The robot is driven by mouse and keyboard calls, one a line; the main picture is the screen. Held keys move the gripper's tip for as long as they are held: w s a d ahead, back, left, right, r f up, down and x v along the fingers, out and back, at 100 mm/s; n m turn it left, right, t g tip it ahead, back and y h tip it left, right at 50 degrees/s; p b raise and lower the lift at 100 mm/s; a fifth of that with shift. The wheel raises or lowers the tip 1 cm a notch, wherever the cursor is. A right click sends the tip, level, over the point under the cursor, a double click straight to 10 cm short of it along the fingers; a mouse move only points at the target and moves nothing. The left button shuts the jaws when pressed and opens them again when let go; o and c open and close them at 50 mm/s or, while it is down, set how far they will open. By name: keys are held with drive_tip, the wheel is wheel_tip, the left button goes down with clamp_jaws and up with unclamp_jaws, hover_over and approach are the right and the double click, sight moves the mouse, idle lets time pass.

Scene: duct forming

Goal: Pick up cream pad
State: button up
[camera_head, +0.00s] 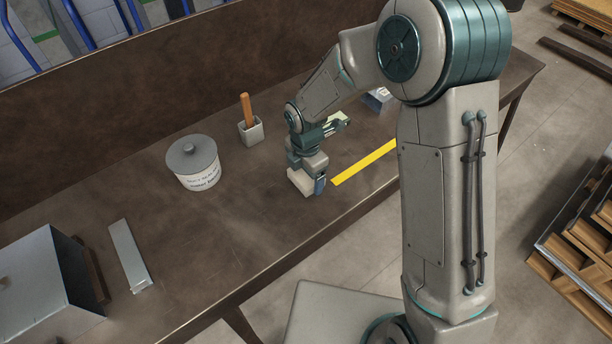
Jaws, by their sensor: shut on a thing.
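The cream pad (301,180) is a small pale block at the middle of the dark workbench, low at or just above its surface. My gripper (319,186) points down at it and is shut on it. One finger shows on the pad's right side; the other is hidden. I cannot tell whether the pad touches the bench.
A white lidded tub (196,168) and a small holder (251,131) with an orange-brown handle stand left of my arm. A yellow strip (364,162) lies to the right. A flat metal bar (129,254) and a grey metal box (42,282) are at the left.

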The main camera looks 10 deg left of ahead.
drive_tip(key=r, duration=0.3)
drive_tip(key=shift+d+r, duration=0.1)
drive_tip(key=shift+d, duration=0.2)
drive_tip(key=s+d+r, duration=0.3)
drive_tip(key=d+r, duration=0.3)
drive_tip(key=d, duration=0.4)
drive_tip(key=shift+s+d+r, duration=0.2)
drive_tip(key=shift+s+d, duration=0.05)
drive_tip(key=shift+d, duration=0.05)
drive_tip(key=shift+o, duration=0.9)
drive_tip(key=shift+c, duration=0.5)
